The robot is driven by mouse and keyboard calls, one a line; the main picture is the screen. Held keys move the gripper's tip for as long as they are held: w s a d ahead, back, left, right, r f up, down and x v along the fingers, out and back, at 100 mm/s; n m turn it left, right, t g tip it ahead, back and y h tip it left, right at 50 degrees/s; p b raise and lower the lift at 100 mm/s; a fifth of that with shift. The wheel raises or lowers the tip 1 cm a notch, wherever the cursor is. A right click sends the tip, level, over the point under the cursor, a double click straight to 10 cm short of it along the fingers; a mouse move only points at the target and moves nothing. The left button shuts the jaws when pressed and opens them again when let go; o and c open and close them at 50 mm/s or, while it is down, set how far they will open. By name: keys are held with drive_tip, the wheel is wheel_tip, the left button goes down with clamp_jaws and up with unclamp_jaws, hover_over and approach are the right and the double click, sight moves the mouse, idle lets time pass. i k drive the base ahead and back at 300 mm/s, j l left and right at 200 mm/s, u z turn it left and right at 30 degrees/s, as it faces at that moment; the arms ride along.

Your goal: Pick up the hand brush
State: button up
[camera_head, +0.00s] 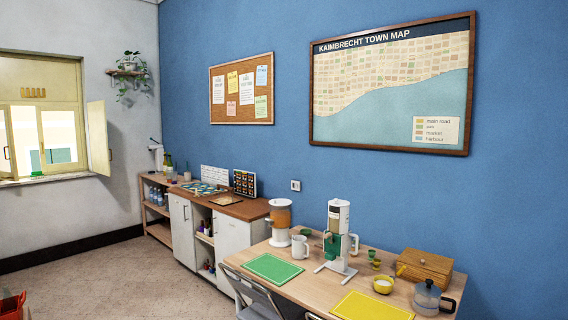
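I cannot make out a hand brush anywhere in the head view. My gripper and arm do not show in this view. The inside of the low cabinet (230,238) is dark, and the small items on its shelves are too small to tell apart.
A wooden table (305,284) at the front right holds a green mat (273,268), a yellow mat (370,307), a dispenser, cups, a wooden box (424,267) and a pot. Chairs (250,290) stand at its front. A red container (12,306) is at lower left. Floor (120,280) at left is clear.

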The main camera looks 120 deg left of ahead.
sight(37, 173)
drive_tip(key=u, duration=5.3)
drive_tip(key=i+z, duration=0.1)
drive_tip(key=i, duration=2.25)
drive_tip(key=i+z, duration=0.15)
drive_tip(key=i, duration=0.5)
drive_tip(key=i+j+z, duration=0.2)
drive_tip(key=i, duration=0.45)
drive_tip(key=i+z, duration=0.15)
drive_tip(key=i, duration=0.5)
drive_tip(key=i+l, duration=0.1)
drive_tip(key=i, duration=0.45)
drive_tip(key=i+u, duration=0.1)
drive_tip(key=i, duration=0.45)
drive_tip(key=i+l, duration=0.2)
drive_tip(key=i, duration=0.35)
drive_tip(key=i+l+u, duration=0.1)
drive_tip(key=i, duration=0.45)
drive_tip(key=i+j+u, duration=0.1)
drive_tip(key=i+u, duration=0.2)
drive_tip(key=i, duration=0.7)
drive_tip(key=i+l+u, duration=0.25)
drive_tip(key=i, duration=0.7)
drive_tip(key=j, duration=0.1)
